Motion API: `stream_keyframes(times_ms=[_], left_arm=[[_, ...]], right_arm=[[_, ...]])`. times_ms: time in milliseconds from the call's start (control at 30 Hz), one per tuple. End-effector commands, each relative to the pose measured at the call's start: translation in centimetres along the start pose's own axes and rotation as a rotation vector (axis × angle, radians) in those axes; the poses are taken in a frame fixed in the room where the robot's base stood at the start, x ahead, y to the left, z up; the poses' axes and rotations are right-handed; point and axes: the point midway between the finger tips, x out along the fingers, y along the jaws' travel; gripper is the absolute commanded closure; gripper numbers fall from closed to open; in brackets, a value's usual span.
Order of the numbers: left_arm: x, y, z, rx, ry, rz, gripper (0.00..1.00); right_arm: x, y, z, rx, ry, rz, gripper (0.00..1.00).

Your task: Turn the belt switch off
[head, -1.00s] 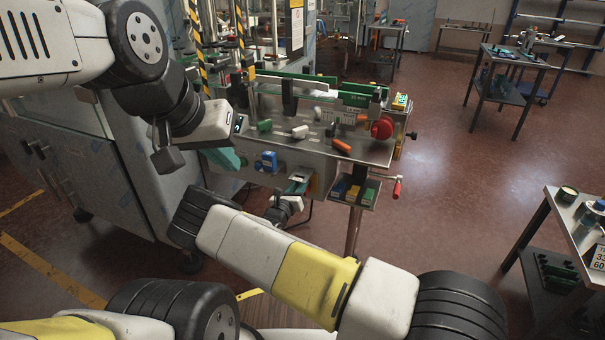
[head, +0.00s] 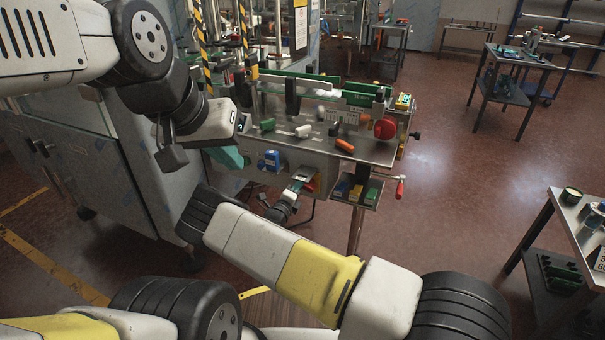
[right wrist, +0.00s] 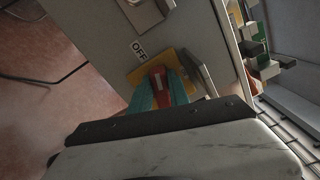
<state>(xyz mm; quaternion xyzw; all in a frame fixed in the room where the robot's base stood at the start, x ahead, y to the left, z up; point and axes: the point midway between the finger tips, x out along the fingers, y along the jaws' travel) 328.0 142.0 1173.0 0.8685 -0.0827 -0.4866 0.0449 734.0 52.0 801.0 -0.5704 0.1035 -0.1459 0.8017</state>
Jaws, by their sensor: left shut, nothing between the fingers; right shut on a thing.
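The belt switch has a red handle (right wrist: 157,77) on a yellow plate (right wrist: 137,73), with a white OFF label (right wrist: 138,48) beside it. My right gripper (right wrist: 161,90) is shut on the red handle, with its teal fingers on either side. Fingers and gripper body hide part of the switch. In the head view my right gripper (head: 298,185) is at the front of the conveyor machine, below its top, and the switch is small and partly hidden. My left gripper (head: 228,158) is shut and empty, left of the machine front.
A tray with coloured boxes (head: 357,190) hangs below. A side table (head: 560,215) stands at right; the floor between is clear.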

Motion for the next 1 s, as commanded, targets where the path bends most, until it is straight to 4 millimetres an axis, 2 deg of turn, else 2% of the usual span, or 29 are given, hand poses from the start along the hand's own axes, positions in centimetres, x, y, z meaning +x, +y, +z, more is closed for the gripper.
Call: stream_keyframes(times_ms=[433, 1000], left_arm=[[0.00, 0.00, 0.00, 0.000, 0.000, 0.000, 1.00], [0.00, 0.00, 0.00, 0.000, 0.000, 0.000, 1.00]], right_arm=[[-0.06, 0.60, 0.02, -0.282, -0.001, 0.002, 1.00], [-0.09, 0.75, 0.00, -0.351, -0.002, 0.002, 1.00]])
